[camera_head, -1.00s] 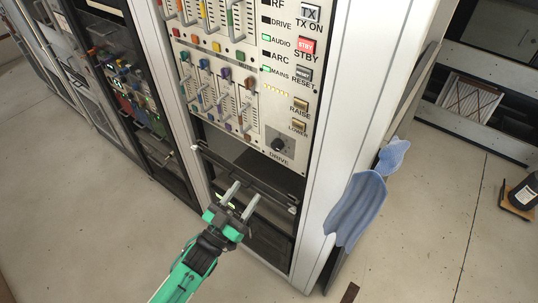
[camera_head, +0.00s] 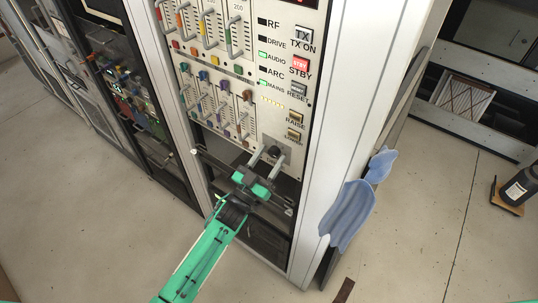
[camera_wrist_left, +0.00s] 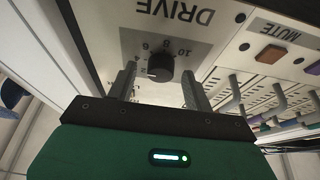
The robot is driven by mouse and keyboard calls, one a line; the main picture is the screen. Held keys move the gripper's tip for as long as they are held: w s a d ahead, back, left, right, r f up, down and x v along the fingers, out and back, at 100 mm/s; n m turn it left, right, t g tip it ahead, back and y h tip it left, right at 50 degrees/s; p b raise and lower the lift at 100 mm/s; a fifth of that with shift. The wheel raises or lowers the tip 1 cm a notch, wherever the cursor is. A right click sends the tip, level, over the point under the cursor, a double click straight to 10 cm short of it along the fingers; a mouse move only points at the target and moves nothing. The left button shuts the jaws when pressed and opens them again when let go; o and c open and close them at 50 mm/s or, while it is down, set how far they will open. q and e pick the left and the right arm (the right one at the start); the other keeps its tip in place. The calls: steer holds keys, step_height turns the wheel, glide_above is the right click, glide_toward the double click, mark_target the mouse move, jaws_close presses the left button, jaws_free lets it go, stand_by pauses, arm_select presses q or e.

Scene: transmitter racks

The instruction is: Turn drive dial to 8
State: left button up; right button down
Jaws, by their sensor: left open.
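The drive dial (camera_head: 274,151) is a black round knob on a light square plate at the bottom right of the rack's control panel. In the left wrist view the dial (camera_wrist_left: 160,66) appears upside down under the word DRIVE, with numbers 6, 8 and 10 visible around it. My left gripper (camera_head: 266,162) is open just in front of the dial. In the left wrist view its two fingers (camera_wrist_left: 158,84) stand to either side of the knob, apart from it. My right gripper is not in view.
RAISE (camera_head: 296,117) and LOWER (camera_head: 293,134) buttons sit just above the dial.

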arm_select(q)
steer(key=c, duration=0.9)
steer(key=shift+c, duration=0.3)
